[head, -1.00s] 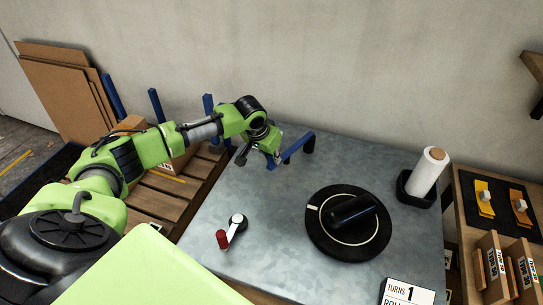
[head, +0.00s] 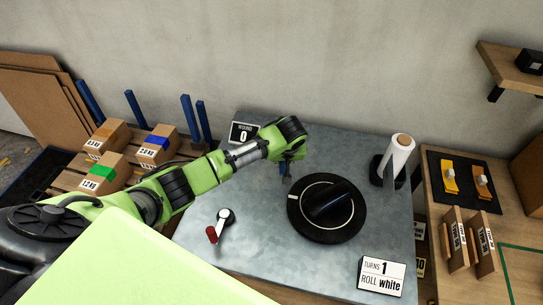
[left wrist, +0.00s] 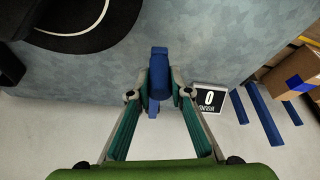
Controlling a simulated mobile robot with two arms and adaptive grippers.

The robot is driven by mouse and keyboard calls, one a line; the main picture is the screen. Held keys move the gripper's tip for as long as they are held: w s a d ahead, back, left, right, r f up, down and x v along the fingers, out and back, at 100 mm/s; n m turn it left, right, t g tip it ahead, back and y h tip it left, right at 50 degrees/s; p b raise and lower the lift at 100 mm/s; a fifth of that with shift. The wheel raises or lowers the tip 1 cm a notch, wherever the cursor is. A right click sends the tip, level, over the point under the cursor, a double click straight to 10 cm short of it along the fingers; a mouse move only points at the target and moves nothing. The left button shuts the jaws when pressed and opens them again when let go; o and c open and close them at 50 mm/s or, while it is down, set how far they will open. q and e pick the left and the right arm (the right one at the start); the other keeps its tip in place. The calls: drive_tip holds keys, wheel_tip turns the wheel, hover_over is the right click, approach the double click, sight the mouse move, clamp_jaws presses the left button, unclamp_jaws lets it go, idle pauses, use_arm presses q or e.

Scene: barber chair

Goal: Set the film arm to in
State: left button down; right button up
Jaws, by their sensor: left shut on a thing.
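My left gripper (head: 286,166) is at the far side of the grey metal table, behind the black turntable (head: 297,219). In the left wrist view, the left gripper (left wrist: 160,88) has its fingers closed on either side of the blue film arm (left wrist: 159,64). In the head view the film arm is mostly hidden behind my wrist and fingers. The turntable has a white ring and a dark block on top. My right gripper is not in view.
A lever with a red grip (head: 212,234) stands at the table's left front. A white film roll (head: 399,155) stands upright at the right. A sign (head: 382,275) reads "TURNS 1, ROLL white". A dark counter sign (head: 243,132) shows 0. Boxes (head: 108,134) sit on a pallet at left.

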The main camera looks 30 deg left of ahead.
use_arm(q)
drive_tip(key=shift+w+d+n, duration=0.25)
drive_tip(key=shift+d+n, duration=0.05)
drive_tip(key=shift+d, duration=0.25)
drive_tip(key=shift+w+d+n, duration=0.2)
drive_tip(key=shift+d+n, duration=0.1)
drive_tip(key=shift+d, duration=0.2)
drive_tip(key=c, duration=1.8)
unclamp_jaws()
drive_tip(key=shift+w+d, duration=0.1)
drive_tip(key=shift+c, duration=0.2)
drive_tip(key=shift+y, duration=0.3)
drive_tip(key=v, duration=1.2)
drive_tip(key=shift+w, duration=0.1)
